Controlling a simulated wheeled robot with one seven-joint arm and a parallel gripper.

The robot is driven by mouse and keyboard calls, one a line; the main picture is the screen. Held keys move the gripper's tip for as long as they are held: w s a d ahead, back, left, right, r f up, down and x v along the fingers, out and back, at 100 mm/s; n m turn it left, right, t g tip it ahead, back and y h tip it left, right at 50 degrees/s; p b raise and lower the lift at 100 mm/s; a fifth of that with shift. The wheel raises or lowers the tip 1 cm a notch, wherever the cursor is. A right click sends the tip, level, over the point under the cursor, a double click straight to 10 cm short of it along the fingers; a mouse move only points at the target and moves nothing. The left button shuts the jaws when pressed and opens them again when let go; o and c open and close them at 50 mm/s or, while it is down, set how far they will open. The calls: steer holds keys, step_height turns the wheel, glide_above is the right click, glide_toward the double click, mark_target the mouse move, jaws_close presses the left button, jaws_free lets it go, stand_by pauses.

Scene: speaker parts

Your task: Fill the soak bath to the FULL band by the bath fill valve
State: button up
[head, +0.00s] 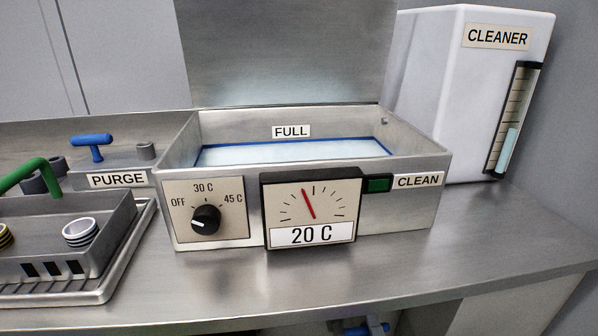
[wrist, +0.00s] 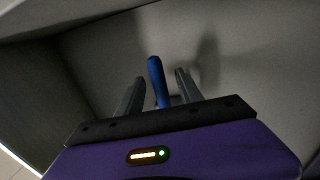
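The soak bath (head: 425,205) is an open steel tank on the counter. Pale liquid (head: 290,154) lies inside it, its surface about level with the blue band (head: 383,146) along the inner walls, below the FULL label (head: 291,131). A blue handle (head: 368,329) shows partly under the counter's front edge; I take it for the bath fill valve. In the wrist view a blue lever (wrist: 157,80) stands between the fingers of my gripper (wrist: 158,88), with visible gaps on both sides. My gripper is open there and does not show in the head view.
The bath's front has a heat knob (head: 205,219) pointing towards OFF and a gauge (head: 311,209) reading 20 C. A cleaner tank (head: 440,80) stands at the right. A PURGE block with a blue tap (head: 92,146) and a parts tray (head: 110,240) are at the left.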

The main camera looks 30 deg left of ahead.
steer(key=w+d+p, duration=0.2)
steer(key=w+d, duration=0.2)
steer(key=d, duration=0.2)
stand_by(1.1)
steer(key=shift+s, duration=0.1)
steer(key=s+d+r+m+h+p, duration=0.1)
steer(key=s+d+m+h, duration=0.35)
steer(key=s, duration=0.65)
steer(key=s+d+m+h, duration=0.2)
steer(key=s+d+m, duration=0.45)
steer(key=s, duration=0.55)
steer(key=s+d+r+m+h+p, duration=0.1)
steer(key=s+d+m+h, duration=0.2)
steer(key=s+d+m, duration=0.55)
steer(key=s+r+m+g+h, duration=0.2)
steer(key=s+r+m, duration=0.5)
steer(key=s, duration=0.6)
step_height(320, 180, up, 23)
steer(key=n+p, duration=0.1)
steer(key=p, duration=2.1)
steer(key=shift+w+a, duration=0.15)
steer(key=shift+w, duration=0.1)
steer(key=shift+n, duration=0.25)
